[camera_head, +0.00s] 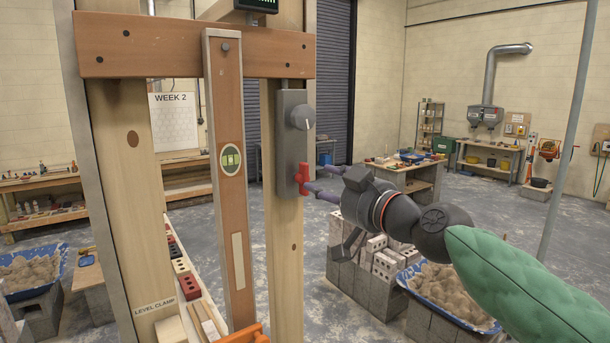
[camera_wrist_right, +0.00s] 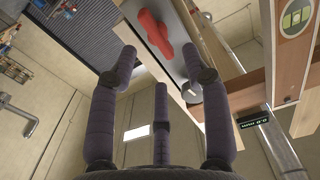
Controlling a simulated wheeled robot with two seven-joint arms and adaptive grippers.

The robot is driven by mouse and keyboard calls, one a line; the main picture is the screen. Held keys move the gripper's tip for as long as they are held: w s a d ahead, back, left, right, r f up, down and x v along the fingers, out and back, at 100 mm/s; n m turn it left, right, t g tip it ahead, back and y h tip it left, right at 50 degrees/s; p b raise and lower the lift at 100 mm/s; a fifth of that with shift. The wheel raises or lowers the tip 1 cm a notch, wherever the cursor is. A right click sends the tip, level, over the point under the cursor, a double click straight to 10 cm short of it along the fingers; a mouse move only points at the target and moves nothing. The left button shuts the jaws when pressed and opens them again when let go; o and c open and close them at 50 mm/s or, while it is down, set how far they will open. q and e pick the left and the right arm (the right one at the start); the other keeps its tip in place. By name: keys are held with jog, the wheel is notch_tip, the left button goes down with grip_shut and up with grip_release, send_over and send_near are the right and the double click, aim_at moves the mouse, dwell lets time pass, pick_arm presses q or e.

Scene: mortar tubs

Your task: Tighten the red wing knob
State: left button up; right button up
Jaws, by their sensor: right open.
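The red wing knob (camera_head: 302,178) sits on the lower part of an upright grey clamp plate (camera_head: 289,150) fixed to the right wooden post. It also shows at the top of the right wrist view (camera_wrist_right: 154,32), tilted in the picture. My right gripper (camera_head: 312,189) comes in from the right with its dark fingers spread beside the knob. In the wrist view the open fingertips (camera_wrist_right: 160,56) appear on either side of the knob's near end; I cannot tell whether any finger touches it. My left gripper is not in view.
A grey dial (camera_head: 302,117) sits above the knob on the plate. Concrete blocks (camera_head: 357,275) and a blue tub of sand (camera_head: 450,290) stand below my right arm.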

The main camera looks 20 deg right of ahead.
aim_at(308, 178)
jog(key=p+x, duration=0.1)
jog(key=x, duration=0.6)
jog(key=shift+w+f, duration=0.1)
jog(key=shift+w, duration=0.05)
grip_shut()
